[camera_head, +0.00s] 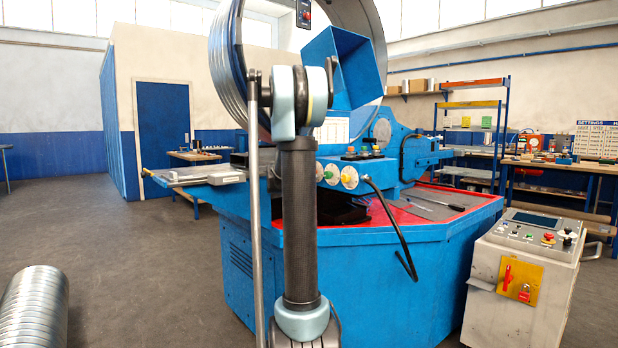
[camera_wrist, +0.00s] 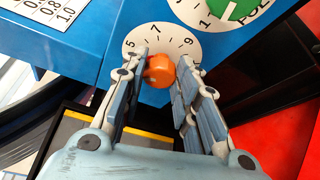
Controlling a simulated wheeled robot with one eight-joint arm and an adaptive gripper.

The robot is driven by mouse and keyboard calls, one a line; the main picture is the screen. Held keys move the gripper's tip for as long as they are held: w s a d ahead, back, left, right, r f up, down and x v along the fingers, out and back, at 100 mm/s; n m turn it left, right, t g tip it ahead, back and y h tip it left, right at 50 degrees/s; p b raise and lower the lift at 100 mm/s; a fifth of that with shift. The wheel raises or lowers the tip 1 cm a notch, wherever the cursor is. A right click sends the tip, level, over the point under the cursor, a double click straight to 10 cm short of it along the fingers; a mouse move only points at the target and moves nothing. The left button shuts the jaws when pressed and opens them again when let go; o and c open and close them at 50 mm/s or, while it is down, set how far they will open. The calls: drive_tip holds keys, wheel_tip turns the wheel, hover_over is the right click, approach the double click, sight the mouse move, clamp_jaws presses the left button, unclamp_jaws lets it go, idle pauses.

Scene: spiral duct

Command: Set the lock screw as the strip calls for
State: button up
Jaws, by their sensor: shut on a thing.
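In the wrist view an orange knob (camera_wrist: 159,70) stands on a white dial (camera_wrist: 133,42) with 5, 7 and 9 legible. My gripper (camera_wrist: 162,62) is shut on this knob, one finger on each side. A green knob on a second white dial (camera_wrist: 208,20) sits to the upper right, partly cut off. A white printed strip (camera_wrist: 52,12) with numbers lies at the upper left, also cut off. In the head view the row of dials (camera_head: 349,177) shows on the blue machine (camera_head: 350,270); my arm hides my gripper there. No part is marked as the lock screw.
A black bent rod (camera_head: 392,230) hangs in front of the machine. A grey control console (camera_head: 520,285) stands at the right. Spiral duct (camera_head: 35,305) lies on the floor at the left. A settings board (camera_head: 597,137) is on the right wall.

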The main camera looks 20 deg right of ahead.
drive_tip(key=n+g, duration=0.1)
drive_tip(key=n, duration=0.1)
drive_tip(key=n+g, duration=0.1)
drive_tip(key=n, duration=0.1)
drive_tip(key=shift+w+a+r, duration=0.15)
drive_tip(key=shift+w, duration=0.05)
drive_tip(key=shift+g, duration=0.3)
idle(0.3)
drive_tip(key=o, duration=1.1)
drive_tip(key=v, duration=1.1)
drive_tip(key=shift+s+a+r, duration=0.15)
drive_tip(key=shift+s+a, duration=0.1)
drive_tip(key=shift+s, duration=0.1)
